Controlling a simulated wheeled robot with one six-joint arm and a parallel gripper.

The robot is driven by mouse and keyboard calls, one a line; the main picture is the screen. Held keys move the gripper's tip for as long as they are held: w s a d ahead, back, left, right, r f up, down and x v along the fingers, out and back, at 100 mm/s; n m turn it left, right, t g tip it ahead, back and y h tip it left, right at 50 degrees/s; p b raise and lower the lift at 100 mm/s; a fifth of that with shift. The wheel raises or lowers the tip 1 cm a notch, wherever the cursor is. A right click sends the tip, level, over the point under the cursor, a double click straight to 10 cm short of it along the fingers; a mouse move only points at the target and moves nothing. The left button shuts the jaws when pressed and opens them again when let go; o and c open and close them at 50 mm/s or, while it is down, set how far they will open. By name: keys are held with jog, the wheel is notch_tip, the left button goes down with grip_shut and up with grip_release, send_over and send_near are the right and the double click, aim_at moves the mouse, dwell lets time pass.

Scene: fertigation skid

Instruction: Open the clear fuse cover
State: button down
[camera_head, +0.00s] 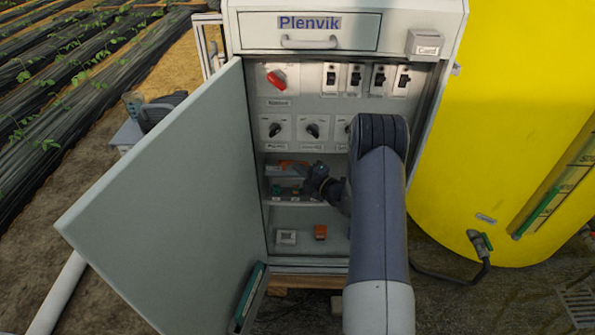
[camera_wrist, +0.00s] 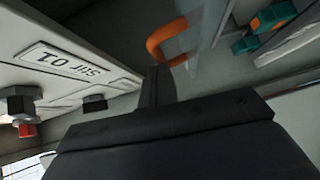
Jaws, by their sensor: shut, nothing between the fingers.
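The clear fuse cover (camera_wrist: 208,28) appears in the wrist view as a pale see-through panel with an orange handle (camera_wrist: 170,38). In the head view the orange of the handle (camera_head: 288,164) shows inside the cabinet, left of my gripper. My gripper (camera_head: 305,172) is inside the cabinet, shut and empty. In the wrist view its dark fingers (camera_wrist: 157,85) point up toward the orange handle, with the tips close to it; I cannot tell whether they touch. Teal and orange parts (camera_wrist: 268,20) show to the right of the cover. My arm hides part of the cabinet's right side.
The cabinet door (camera_head: 165,205) stands open to the left. A red rotary switch (camera_head: 276,79), several breakers and black knobs (camera_head: 312,131) sit above my gripper. Small boxes, one orange (camera_head: 320,232), stand on the cabinet floor. A yellow tank (camera_head: 520,120) is at the right.

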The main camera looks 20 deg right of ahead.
jog(key=shift+w+d+r, duration=0.1)
jog(key=shift+w+r, duration=0.1)
jog(key=shift+w, duration=0.3)
dwell(0.3)
jog(key=s+a+r+p+v, duration=0.1)
jog(key=a+v, duration=0.1)
jog(key=v, duration=1.1)
jog(key=shift+a+r, duration=0.15)
jog(key=shift+r, duration=0.1)
jog(key=shift+w, duration=0.1)
